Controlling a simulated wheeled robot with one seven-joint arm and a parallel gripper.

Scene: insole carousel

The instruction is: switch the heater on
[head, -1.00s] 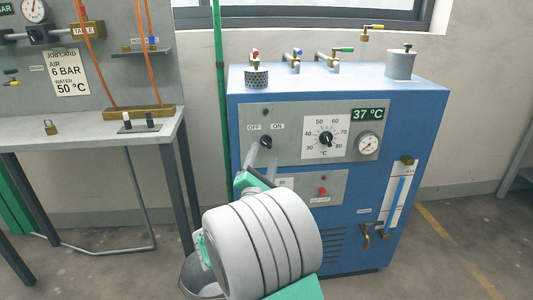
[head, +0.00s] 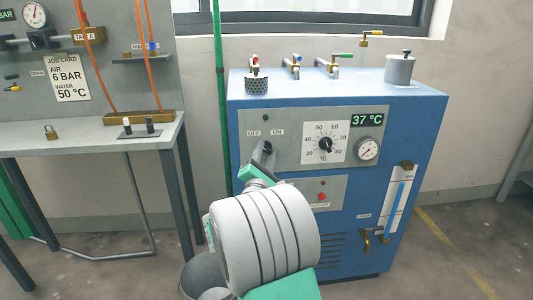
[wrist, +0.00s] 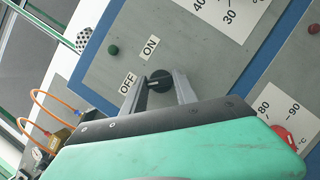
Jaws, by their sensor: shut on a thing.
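The heater is a blue cabinet (head: 411,120) with a grey front panel. Its black OFF/ON knob (head: 267,146) sits at the panel's left, below the OFF and ON labels. In the wrist view the knob (wrist: 160,82) lies between the grey fingers of my gripper (wrist: 159,88), its pale mark towards OFF. My gripper (head: 264,158) is shut on the knob in the head view, with its fingers partly hiding the knob. The green lamp (head: 265,118) above the labels looks dark. The display (head: 367,120) reads 37 °C.
A temperature dial (head: 325,145) and a gauge (head: 368,149) are right of the knob. A red button (head: 322,197) is below. A workbench (head: 90,138) stands left, with a green pipe (head: 219,90) between. A bucket (head: 205,275) is on the floor.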

